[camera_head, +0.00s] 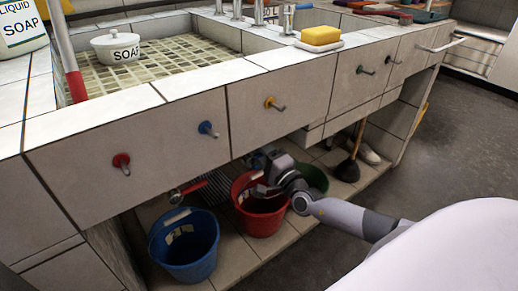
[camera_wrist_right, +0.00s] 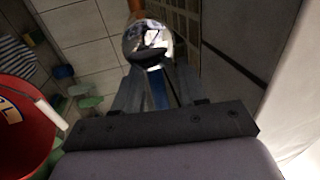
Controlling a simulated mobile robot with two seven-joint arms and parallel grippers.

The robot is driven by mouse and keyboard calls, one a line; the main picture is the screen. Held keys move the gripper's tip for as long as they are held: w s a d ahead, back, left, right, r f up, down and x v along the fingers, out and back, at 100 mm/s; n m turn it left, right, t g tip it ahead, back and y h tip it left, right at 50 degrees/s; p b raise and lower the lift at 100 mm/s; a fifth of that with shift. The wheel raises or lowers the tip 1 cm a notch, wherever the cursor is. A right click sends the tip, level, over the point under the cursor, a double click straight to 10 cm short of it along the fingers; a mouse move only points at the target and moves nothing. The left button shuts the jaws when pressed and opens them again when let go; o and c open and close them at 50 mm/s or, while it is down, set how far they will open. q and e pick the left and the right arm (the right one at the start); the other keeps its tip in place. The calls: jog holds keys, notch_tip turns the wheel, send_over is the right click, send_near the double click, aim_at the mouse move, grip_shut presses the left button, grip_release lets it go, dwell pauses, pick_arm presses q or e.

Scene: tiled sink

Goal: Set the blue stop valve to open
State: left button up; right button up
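A narrow blue part, which looks like the blue stop valve's lever (camera_wrist_right: 158,90), shows between the two fingers of my right gripper (camera_wrist_right: 158,78) in the right wrist view. A shiny chrome valve body (camera_wrist_right: 148,44) lies just beyond the fingertips. I cannot tell whether the fingers touch the blue part or stand apart from it. In the head view my right gripper (camera_head: 262,162) reaches under the sink counter, above the red bucket; its fingertips and the blue lever are hidden there. My left gripper is not in view.
A blue bucket (camera_head: 184,250), a red bucket (camera_head: 263,220) and a green bucket (camera_head: 317,178) stand on the lower shelf. A red-handled valve (camera_head: 188,189) is above the blue bucket. The counter front (camera_head: 160,140), with coloured knobs, overhangs my right arm. A plunger (camera_head: 348,170) stands right.

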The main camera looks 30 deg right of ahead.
jog(key=p+v, duration=0.1)
jog(key=v, duration=0.6)
jog(key=shift+p, duration=0.4)
jog(key=shift+s, duration=0.1)
